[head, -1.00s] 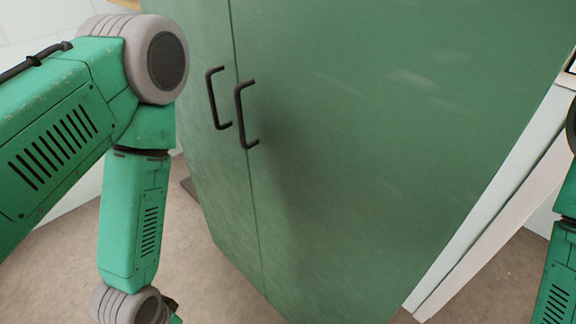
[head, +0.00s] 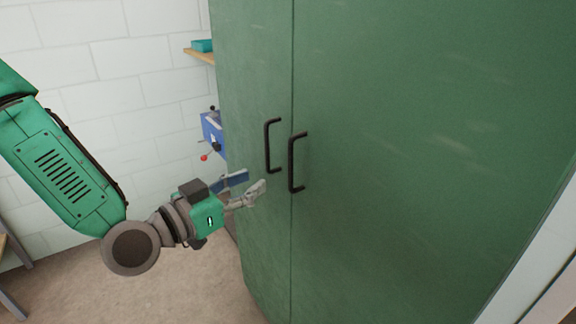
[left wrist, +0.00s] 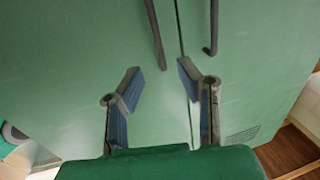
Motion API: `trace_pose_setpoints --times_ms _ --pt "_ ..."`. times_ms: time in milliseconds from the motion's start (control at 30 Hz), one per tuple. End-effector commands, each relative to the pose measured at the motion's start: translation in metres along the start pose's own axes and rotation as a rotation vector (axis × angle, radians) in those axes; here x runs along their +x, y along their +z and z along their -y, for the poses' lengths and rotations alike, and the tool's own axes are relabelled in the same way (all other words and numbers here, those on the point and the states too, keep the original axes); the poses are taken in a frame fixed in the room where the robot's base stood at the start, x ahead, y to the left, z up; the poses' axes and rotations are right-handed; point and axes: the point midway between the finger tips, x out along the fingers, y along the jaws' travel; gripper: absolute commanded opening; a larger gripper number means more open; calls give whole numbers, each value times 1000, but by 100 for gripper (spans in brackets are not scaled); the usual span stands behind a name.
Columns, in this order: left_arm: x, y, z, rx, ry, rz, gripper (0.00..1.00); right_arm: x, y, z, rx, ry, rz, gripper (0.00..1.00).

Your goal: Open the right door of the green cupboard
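The green cupboard fills the middle and right of the head view. Its right door (head: 420,170) is shut, flush with the left door (head: 255,60) at a thin seam. The right door's black bar handle (head: 292,165) is just right of the seam, and the left door's handle (head: 269,150) just left of it. My left gripper (head: 254,184) is open and empty, left of and slightly below the right handle in the picture. In the left wrist view the open fingers (left wrist: 160,78) point at the door front, with both handles beyond them. My right gripper is not in view.
A blue device (head: 212,133) with a red knob is left of the cupboard. A wooden shelf (head: 200,54) with a teal item is above it. Bare floor (head: 190,295) lies below my left arm. A pale panel (head: 525,265) borders the cupboard at the right.

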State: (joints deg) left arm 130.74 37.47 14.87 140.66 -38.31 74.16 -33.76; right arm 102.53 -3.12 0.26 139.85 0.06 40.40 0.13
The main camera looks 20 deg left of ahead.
Motion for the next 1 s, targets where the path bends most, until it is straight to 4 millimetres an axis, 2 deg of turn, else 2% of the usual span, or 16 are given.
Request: trace_pose_setpoints --times_ms 300,500,700,933,967,1000 --pt "68 1 -2 2 1 3 31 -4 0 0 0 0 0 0" --pt "96 1 -1 1 1 3 31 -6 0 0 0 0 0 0" --pt "107 1 -1 -1 1 3 31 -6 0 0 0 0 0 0" --pt "108 1 -1 -1 1 3 31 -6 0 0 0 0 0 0" --pt "108 1 -1 -1 1 3 27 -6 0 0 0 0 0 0" --pt "108 1 -1 -1 1 3 13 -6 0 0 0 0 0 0"
